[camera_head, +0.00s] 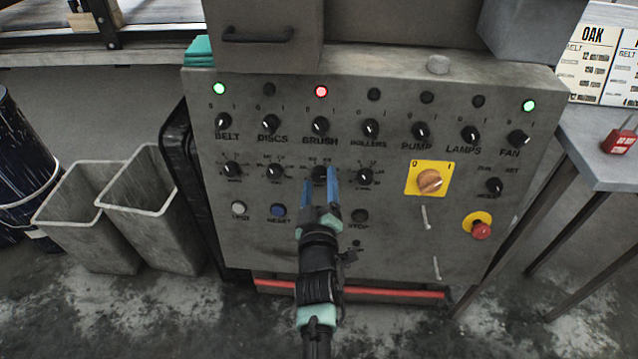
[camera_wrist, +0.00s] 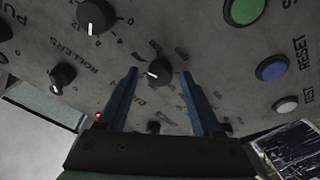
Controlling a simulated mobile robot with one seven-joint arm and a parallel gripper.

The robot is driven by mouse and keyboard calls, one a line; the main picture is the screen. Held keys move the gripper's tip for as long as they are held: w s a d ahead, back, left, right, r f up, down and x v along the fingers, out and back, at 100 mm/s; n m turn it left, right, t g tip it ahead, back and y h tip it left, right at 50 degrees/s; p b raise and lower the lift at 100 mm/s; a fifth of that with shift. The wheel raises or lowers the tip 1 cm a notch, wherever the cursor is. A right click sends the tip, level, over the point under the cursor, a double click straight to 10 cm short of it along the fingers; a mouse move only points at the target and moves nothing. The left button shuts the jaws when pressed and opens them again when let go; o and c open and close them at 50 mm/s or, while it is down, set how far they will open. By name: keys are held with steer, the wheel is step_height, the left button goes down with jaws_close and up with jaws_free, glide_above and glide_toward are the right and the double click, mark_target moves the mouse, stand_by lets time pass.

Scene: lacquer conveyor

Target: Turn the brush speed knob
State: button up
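The brush speed knob (camera_head: 320,173) is a small black knob in the second row of the grey panel, below the BRUSH switch (camera_head: 320,125). My gripper (camera_head: 320,183) is open, with its two blue fingers pointing up the panel. In the wrist view the knob (camera_wrist: 160,72) sits between the spread fingertips (camera_wrist: 158,76), with a visible gap on each side. Its white pointer mark faces left there. I cannot tell how far the fingertips are from the panel face. The fingers partly hide the printing around the knob.
Other speed knobs flank it, the nearest at right (camera_head: 364,176) and left (camera_head: 275,172). A blue RESET button (camera_head: 278,210), an orange rotary switch (camera_head: 430,181) and a red emergency stop (camera_head: 480,230) are on the panel. The red lamp (camera_head: 321,92) above BRUSH is lit.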

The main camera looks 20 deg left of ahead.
steer(key=shift+s, duration=0.1)
steer(key=shift+s+d+r+p, duration=0.1)
steer(key=shift+s+d+p, duration=0.1)
steer(key=shift+p, duration=0.2)
steer(key=p+v, duration=1)
steer(key=v, duration=0.2)
steer(key=shift+s, duration=0.15)
